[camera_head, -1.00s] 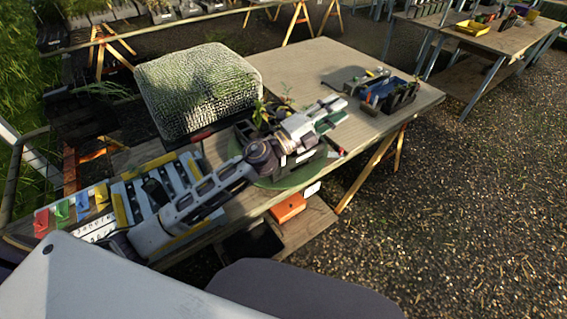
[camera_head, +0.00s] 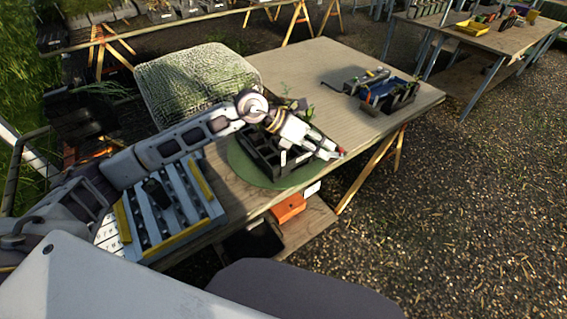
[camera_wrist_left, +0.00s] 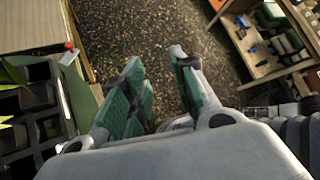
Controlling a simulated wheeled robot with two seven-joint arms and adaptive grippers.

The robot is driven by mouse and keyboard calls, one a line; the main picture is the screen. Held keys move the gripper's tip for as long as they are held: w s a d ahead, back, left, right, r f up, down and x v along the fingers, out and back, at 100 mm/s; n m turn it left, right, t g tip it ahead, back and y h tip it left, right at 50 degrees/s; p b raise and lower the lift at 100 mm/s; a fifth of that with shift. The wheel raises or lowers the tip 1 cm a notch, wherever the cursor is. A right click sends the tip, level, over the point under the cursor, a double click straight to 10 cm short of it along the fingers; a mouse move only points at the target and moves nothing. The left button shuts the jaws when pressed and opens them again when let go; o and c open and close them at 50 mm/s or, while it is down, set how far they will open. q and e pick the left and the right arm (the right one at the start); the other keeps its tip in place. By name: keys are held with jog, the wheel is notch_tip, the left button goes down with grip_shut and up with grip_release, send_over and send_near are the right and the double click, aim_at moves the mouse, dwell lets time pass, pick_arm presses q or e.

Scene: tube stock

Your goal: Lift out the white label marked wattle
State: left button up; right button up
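My left gripper (camera_head: 326,149) reaches over the right side of a black compartment tray (camera_head: 262,156) on a round green mat (camera_head: 246,172). In the left wrist view its green-padded fingers (camera_wrist_left: 156,62) are apart, with only gravel visible between them. The tray (camera_wrist_left: 62,100) is at the left there, beside the fingers, with green leaves over its cells. I cannot make out a white label marked wattle; the arm covers part of the tray. A small red-tipped object (camera_wrist_left: 69,46) shows near the table edge. My right gripper is not in view.
A slatted rack with yellow rails (camera_head: 205,180) stands left on the table, a textured grey-green block (camera_head: 190,75) behind. A blue-and-black caddy (camera_head: 388,95) is at the right. The right-middle tabletop is clear.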

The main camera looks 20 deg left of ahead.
pick_arm(q)
jog(key=w+a+f+y, duration=0.1)
jog(key=w+a+y, duration=0.1)
jog(key=a, duration=0.6)
jog(key=w+a+y, duration=0.1)
jog(key=a+y, duration=0.4)
jog(key=a, duration=0.3)
jog(key=shift+w+f, duration=0.35)
jog(key=shift+f, duration=0.05)
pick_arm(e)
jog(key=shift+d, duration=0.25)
pick_arm(q)
jog(key=shift+d, duration=0.1)
jog(key=p+x, duration=0.1)
jog(key=x, duration=0.7)
jog(key=shift+w+f, duration=0.3)
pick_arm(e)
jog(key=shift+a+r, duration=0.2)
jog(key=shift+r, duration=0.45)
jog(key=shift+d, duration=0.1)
